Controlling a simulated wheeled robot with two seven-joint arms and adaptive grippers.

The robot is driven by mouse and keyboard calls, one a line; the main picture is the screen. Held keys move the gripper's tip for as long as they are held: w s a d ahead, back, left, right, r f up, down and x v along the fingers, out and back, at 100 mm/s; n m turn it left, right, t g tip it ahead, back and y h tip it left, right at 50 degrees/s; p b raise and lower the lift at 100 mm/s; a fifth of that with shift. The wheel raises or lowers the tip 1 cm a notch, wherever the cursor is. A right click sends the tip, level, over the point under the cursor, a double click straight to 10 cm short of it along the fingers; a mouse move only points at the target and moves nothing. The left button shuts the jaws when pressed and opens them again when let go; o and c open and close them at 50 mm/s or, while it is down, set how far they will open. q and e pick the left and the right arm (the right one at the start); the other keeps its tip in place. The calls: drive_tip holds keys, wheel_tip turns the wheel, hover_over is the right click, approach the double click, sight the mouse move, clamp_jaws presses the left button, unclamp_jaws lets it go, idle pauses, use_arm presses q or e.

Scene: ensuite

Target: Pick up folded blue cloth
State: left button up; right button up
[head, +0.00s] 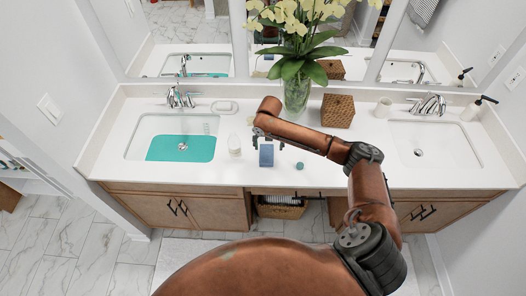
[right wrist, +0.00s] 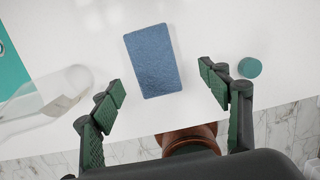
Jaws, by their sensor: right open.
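The folded blue cloth (head: 266,156) lies flat on the white counter near its front edge, between the two sinks. In the right wrist view the cloth (right wrist: 152,62) is a blue rectangle, slightly tilted, lying beyond the fingertips. My right gripper (head: 268,143) is over the counter at the cloth, partly covering its far end in the head view. In the right wrist view the gripper (right wrist: 160,85) is open and empty, with its fingers apart to either side of the cloth's near end. My left gripper is not in view.
A teal mat (head: 180,148) lies in the left sink. A flower vase (head: 297,92) and a woven box (head: 337,110) stand behind on the counter (head: 215,172).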

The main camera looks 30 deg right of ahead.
sight(267, 153)
drive_tip(key=f, duration=0.4)
drive_tip(key=shift+w+a+p, duration=0.35)
drive_tip(key=shift+p, duration=0.05)
drive_tip(key=shift+w+d+f, duration=0.1)
drive_tip(key=shift+w+f, duration=0.1)
drive_tip(key=shift+f, duration=1.1)
drive_tip(key=shift+c, duration=1.1)
drive_tip(key=c, duration=1)
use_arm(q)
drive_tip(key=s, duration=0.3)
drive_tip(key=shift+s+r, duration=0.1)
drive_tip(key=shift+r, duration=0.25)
use_arm(e)
drive_tip(key=shift+c, duration=0.2)
drive_tip(key=shift+r, duration=0.1)
